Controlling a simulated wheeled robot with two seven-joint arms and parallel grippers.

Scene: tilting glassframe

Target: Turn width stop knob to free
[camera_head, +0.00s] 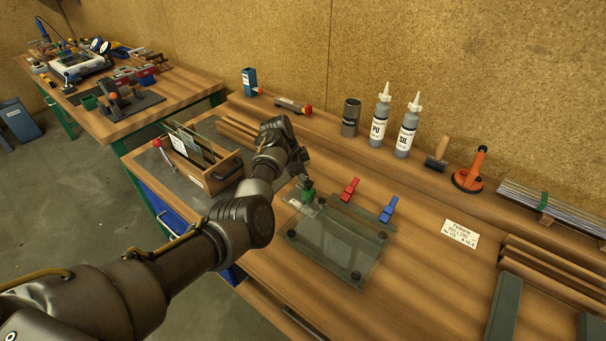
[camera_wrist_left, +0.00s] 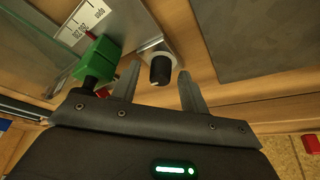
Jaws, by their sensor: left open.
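A small green block (camera_head: 308,190) sits at the back left corner of a glass plate fixture (camera_head: 335,245). In the left wrist view the green block (camera_wrist_left: 98,62) stands beside a white printed scale (camera_wrist_left: 84,22), with a dark round part below it. A black cylindrical knob (camera_wrist_left: 161,68) on a metal plate lies between my left gripper's fingertips (camera_wrist_left: 159,76), with a gap to each finger. Which of these dark parts is the width stop knob I cannot tell. My left gripper (camera_head: 304,176) is open and empty, close to the green block. My right gripper is not in view.
Red (camera_head: 349,189) and blue (camera_head: 388,209) clamps lie right of the gripper. A wooden rack with panes (camera_head: 222,172) stands left. Bottles (camera_head: 380,115), a dark can (camera_head: 350,118) and an orange suction lifter (camera_head: 470,170) line the back shelf. Bench around the label (camera_head: 460,233) is mostly clear.

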